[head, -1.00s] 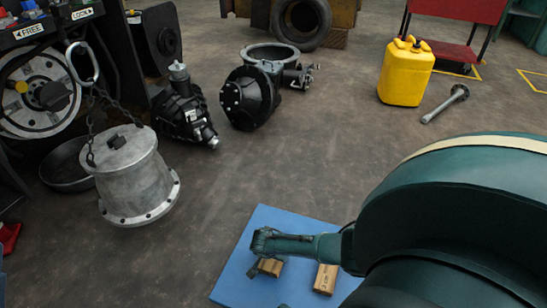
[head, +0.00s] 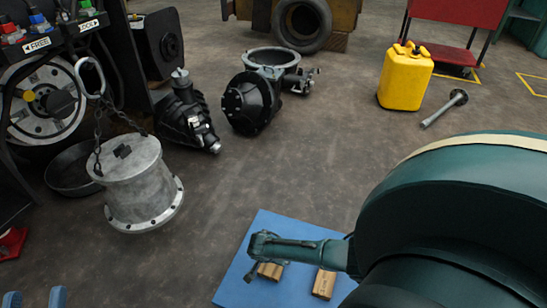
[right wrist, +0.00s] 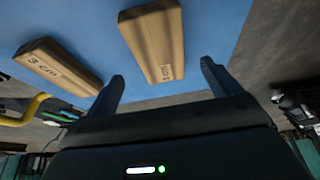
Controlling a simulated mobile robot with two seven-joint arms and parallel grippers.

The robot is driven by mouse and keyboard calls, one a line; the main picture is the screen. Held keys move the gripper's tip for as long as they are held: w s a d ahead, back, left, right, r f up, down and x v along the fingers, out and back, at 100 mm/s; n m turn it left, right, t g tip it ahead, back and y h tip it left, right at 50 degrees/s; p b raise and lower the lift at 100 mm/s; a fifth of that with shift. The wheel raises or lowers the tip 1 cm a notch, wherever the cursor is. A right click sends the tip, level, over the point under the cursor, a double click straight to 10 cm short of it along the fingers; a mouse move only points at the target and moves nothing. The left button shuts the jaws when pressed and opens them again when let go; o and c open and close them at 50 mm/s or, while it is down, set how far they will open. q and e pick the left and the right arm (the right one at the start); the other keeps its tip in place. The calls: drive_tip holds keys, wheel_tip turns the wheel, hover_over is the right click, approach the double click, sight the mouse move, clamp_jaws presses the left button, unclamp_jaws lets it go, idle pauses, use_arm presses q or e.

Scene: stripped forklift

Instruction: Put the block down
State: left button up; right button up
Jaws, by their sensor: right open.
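Two wooden blocks lie on a blue mat (head: 236,283) in the head view. One block (head: 270,271) is partly under the end of my right arm; the other block (head: 323,284) lies to its right. In the right wrist view, one block (right wrist: 152,42) lies beyond and between the fingertips of my open right gripper (right wrist: 162,84), with nothing in its grip. A block marked "3 cm" (right wrist: 58,66) lies to the left there. My left gripper (head: 35,298) shows only two blue fingertips, apart with bare floor between them, at the bottom left of the head view.
Black machine parts (head: 250,103), a yellow canister (head: 405,78) and a metal shaft (head: 443,110) are farther back. Floor between them and the mat is clear.

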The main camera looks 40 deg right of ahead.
use_arm(q)
drive_tip(key=p, duration=0.1)
drive_tip(key=f+y+p, duration=0.1)
drive_tip(key=p, duration=0.1)
drive_tip(key=shift+s+a+g+y, duration=0.25)
drive_tip(key=shift+g+y, duration=0.05)
drive_tip(key=shift+g, duration=0.1)
use_arm(e)
drive_tip(key=v, duration=0.6)
drive_tip(key=shift+r, duration=0.3)
drive_tip(key=shift+s+a, duration=0.1)
drive_tip(key=shift+s, duration=0.05)
